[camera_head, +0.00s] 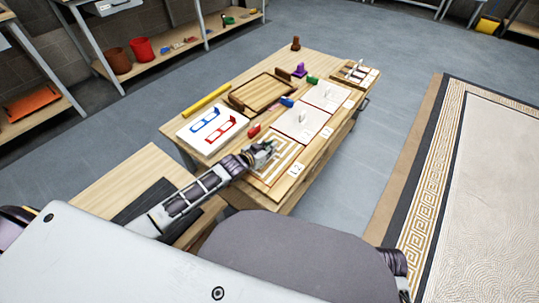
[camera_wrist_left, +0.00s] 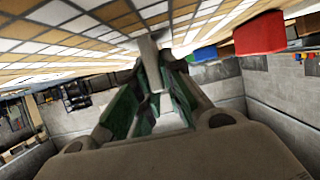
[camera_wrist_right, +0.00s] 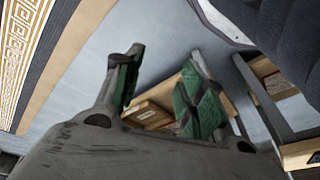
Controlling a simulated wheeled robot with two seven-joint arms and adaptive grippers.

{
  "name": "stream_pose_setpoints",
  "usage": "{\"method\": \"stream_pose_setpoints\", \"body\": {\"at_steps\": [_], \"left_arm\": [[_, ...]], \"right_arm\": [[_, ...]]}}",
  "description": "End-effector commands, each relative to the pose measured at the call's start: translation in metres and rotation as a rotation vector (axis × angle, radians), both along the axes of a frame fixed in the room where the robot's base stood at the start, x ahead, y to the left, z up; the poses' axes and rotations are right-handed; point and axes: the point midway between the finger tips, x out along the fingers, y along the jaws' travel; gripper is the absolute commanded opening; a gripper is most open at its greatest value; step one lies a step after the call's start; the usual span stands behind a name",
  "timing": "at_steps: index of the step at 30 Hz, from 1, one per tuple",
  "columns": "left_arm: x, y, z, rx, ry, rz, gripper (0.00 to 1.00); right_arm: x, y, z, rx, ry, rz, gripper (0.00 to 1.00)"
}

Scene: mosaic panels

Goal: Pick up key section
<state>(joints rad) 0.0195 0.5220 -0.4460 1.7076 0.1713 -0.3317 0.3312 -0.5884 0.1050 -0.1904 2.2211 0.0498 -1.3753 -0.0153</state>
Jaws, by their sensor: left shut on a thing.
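The key section (camera_head: 284,168), a square panel with a tan-and-white key pattern, lies at the near right of the wooden table. My left gripper (camera_head: 268,150) reaches over it from the left. In the left wrist view, my left gripper (camera_wrist_left: 158,60) is shut on a pale grey upright handle (camera_wrist_left: 150,48) against the tiled face (camera_wrist_left: 90,30) of the section. Whether the section is clear of the table cannot be told. In the right wrist view, my right gripper (camera_wrist_right: 165,75) is open and empty, away from the panels.
Two pale panels with knobs (camera_head: 300,120) (camera_head: 326,95) lie farther along the table. A white board with blue and red outlines (camera_head: 205,140), a wooden tray (camera_head: 262,93) and a yellow bar (camera_head: 206,100) are at left. Small coloured blocks, including a red one (camera_head: 254,131), stand between.

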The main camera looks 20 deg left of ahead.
Motion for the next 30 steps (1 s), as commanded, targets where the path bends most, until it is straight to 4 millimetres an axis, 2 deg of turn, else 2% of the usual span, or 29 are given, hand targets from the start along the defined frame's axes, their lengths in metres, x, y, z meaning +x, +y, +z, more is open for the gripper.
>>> {"method": "stream_pose_setpoints", "body": {"at_steps": [11,16,20,30], "left_arm": [[0.001,0.000,0.004,-0.002,-0.005,0.000,0.00],[0.001,0.000,0.014,-0.001,-0.006,0.000,0.00],[0.001,0.000,0.026,-0.001,-0.006,0.000,0.00],[0.001,0.000,0.074,-0.002,-0.007,-0.001,0.00]], "right_arm": [[0.000,0.000,0.000,0.000,0.001,0.000,0.40],[-0.001,-0.001,-0.001,-0.003,0.005,0.000,0.40],[-0.004,-0.002,-0.007,-0.009,0.022,0.001,0.40],[-0.005,-0.007,-0.025,-0.030,0.052,-0.003,0.40]]}}
